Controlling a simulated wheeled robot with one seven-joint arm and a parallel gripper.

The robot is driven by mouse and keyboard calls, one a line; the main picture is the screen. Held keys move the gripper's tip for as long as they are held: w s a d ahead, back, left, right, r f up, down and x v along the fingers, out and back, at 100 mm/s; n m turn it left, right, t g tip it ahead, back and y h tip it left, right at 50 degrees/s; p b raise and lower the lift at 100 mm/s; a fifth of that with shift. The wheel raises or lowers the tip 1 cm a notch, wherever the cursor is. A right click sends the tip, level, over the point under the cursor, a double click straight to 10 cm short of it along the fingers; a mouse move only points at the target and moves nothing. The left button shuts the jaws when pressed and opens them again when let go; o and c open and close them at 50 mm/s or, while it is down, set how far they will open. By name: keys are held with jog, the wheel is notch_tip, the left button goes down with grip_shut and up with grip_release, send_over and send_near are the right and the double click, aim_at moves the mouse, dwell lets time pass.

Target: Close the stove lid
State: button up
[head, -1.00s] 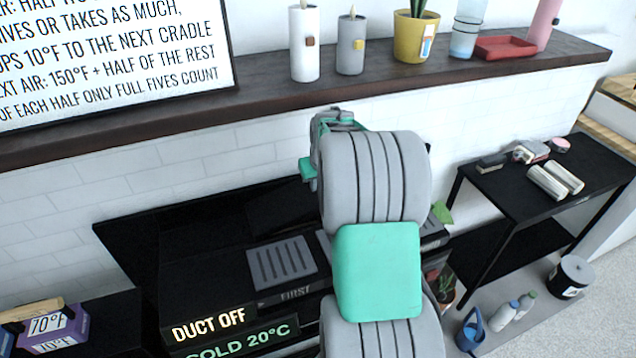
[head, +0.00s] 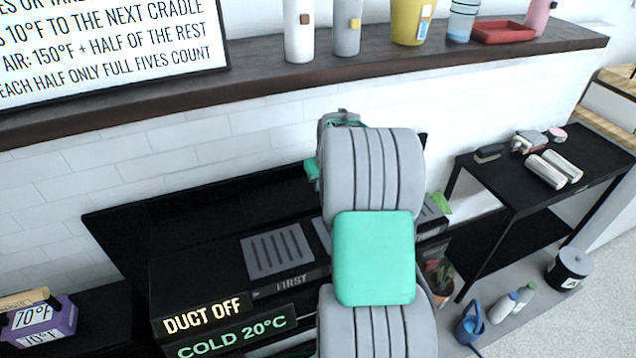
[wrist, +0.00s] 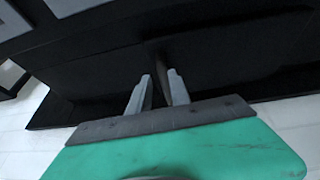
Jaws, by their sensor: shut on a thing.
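The stove is a black unit with glowing "DUCT OFF" and "COLD 20°C" signs (head: 225,330) on its front. Its lid looks like the wide black panel (head: 120,232) standing up behind it against the white wall; its middle is hidden by my arm. In the wrist view, a broad dark surface (wrist: 100,75) spans the picture in front of my gripper (wrist: 160,77). The two grey fingers are close together around a narrow dark piece, which appears to belong to the lid. In the head view my arm hides the fingers.
A grey slatted plate (head: 277,250) marked "FIRST" sits on the stove. A dark wall shelf (head: 250,92) with bottles and a yellow pot runs above. A black side table (head: 600,160) stands right, with a blue bucket (head: 470,325) on the floor. A purple box (head: 45,322) is at left.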

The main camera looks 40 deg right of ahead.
jog(key=shift+o, duration=0.6)
jog(key=shift+s+d+f, duration=0.2)
jog(key=shift+d, duration=0.2)
jog(key=shift+o, duration=1.2)
jog(key=shift+a, duration=0.1)
jog(key=shift+w+a, duration=0.1)
jog(key=shift+r, duration=0.1)
jog(key=shift+a+r, duration=0.1)
jog(key=shift+r, duration=0.1)
jog(key=v, duration=0.7)
jog(key=shift+r, duration=0.1)
